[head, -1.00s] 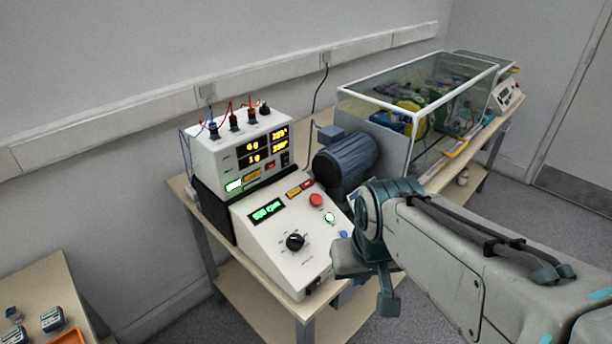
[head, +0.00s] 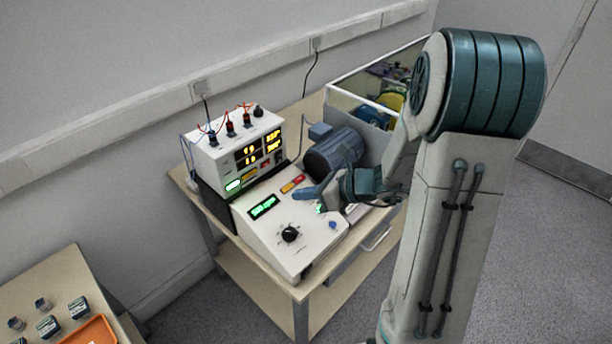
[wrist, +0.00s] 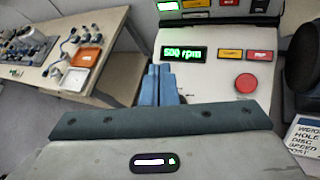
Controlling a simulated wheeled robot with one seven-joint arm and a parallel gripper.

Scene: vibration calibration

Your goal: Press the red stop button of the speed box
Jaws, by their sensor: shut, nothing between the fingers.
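The speed box (head: 268,228) is a white console with a sloped top, a green-lit rpm display (head: 262,206) and a black knob (head: 291,234). Its red stop button (wrist: 246,83) shows clear and round in the wrist view, below a yellow and a red label. In the head view the button is hidden behind my gripper (head: 304,193), which is over the upper right of the panel. In the wrist view my blue fingertips (wrist: 158,82) are together and empty, to the left of the red button. I see no contact with the button.
A meter unit (head: 235,150) with cables stands behind the speed box. A dark motor (head: 333,153) is close to my gripper on the right, with a clear-walled enclosure (head: 372,112) beyond. A side table (head: 45,285) holds small dark blocks and an orange tray (head: 92,331).

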